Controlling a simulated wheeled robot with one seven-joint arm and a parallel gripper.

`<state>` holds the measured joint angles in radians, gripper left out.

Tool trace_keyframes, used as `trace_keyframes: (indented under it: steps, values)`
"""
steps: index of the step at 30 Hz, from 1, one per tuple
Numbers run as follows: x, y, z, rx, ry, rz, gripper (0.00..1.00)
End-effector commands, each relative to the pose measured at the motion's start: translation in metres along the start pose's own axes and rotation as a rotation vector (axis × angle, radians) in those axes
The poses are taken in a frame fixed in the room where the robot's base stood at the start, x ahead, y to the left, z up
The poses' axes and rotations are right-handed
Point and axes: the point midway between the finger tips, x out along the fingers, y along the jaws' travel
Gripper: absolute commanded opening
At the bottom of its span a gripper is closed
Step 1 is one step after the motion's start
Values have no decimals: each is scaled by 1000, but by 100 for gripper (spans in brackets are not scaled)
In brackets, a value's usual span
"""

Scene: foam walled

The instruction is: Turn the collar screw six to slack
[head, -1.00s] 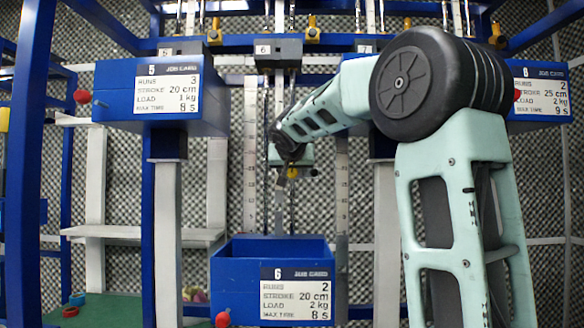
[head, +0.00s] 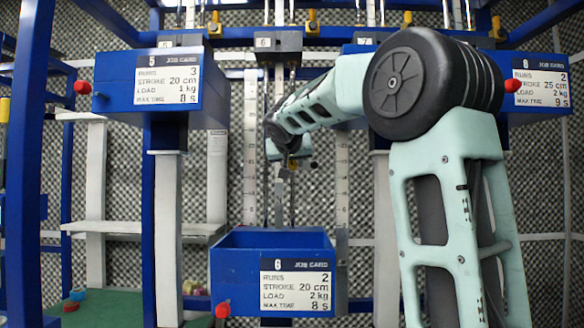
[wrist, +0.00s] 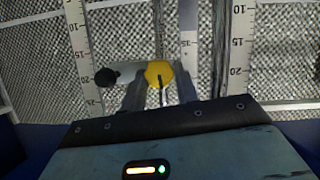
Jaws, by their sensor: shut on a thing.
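A yellow knob (wrist: 158,73), which I take to be collar screw six, sits between my fingertips in the wrist view. It is on a pale plate (wrist: 128,74) between two ruled scales. My gripper (wrist: 161,92) is shut on the knob, with one dark finger on each side. In the head view my gripper (head: 291,172) is small, in front of bay six, above the blue box with job card 6 (head: 233,285). The screw's tightness cannot be seen.
A black ball knob (wrist: 106,77) stands left of the yellow knob. Blue box 5 (head: 115,85) is at upper left, and box 8 (head: 540,115) is at right. Blue posts (head: 38,130) and ruled uprights (head: 341,180) frame the bay.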

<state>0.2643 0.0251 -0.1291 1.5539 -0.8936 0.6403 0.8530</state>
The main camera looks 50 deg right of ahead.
Motion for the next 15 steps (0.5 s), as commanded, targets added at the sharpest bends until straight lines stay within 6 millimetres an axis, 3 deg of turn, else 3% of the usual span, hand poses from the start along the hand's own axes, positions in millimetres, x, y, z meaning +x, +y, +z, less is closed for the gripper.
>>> trace_keyframes:
  steps: [15]
  values:
    - [2,-6,5,-436,2,180,7]
